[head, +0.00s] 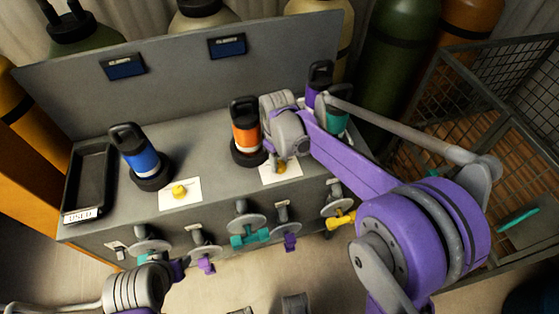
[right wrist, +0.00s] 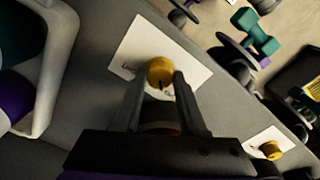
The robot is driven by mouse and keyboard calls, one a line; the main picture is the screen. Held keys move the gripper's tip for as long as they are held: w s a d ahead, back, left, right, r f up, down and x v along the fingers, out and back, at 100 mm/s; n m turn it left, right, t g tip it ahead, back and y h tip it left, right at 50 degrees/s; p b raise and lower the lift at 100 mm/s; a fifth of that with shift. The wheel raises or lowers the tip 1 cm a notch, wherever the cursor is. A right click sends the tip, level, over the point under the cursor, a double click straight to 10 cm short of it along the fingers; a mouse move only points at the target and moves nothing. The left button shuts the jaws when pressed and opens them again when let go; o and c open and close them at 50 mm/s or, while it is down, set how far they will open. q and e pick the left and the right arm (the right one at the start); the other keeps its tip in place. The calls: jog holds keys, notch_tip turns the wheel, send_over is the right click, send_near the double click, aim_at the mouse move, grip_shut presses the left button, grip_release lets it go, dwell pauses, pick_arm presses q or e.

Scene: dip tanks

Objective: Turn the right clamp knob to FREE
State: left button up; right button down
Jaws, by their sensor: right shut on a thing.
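The right clamp knob (head: 281,167) is a small yellow knob on a white card (head: 293,174) at the bench front, mostly behind my right arm in the head view. In the right wrist view the knob (right wrist: 160,71) sits between the fingertips of my right gripper (right wrist: 161,80), which is shut on it. A dark pointer line shows on the knob; the card's lettering is too small to read. The left clamp knob (head: 179,191) is on its own card, clear of both grippers. My left arm is at the lower left; its fingers are not clear.
Orange (head: 246,135) and blue (head: 140,158) canisters stand in dark holders on the bench. A black tray (head: 75,215) marked USED is at the left. Several valve handwheels with coloured handles, including a teal one (head: 249,237), stick out of the front. A wire cage (head: 480,100) is at the right.

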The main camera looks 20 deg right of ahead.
aim_at(279, 165)
jog(key=shift+c, duration=2.3)
grip_release()
jog(key=shift+r, duration=0.1)
notch_tip(279, 165, up, 11)
jog(key=p, duration=0.1)
jog(key=shift+s+a, duration=0.1)
jog(key=s+d+f+m+t+p, duration=0.1)
jog(key=s+d+m+t+p, duration=0.1)
jog(key=s, duration=0.8)
jog(key=s+d+f+m+t+p, duration=0.1)
jog(key=s+d+m+t+p, duration=0.2)
jog(key=s, duration=0.8)
jog(key=shift+f+m, duration=0.15)
jog(key=shift+m, duration=0.65)
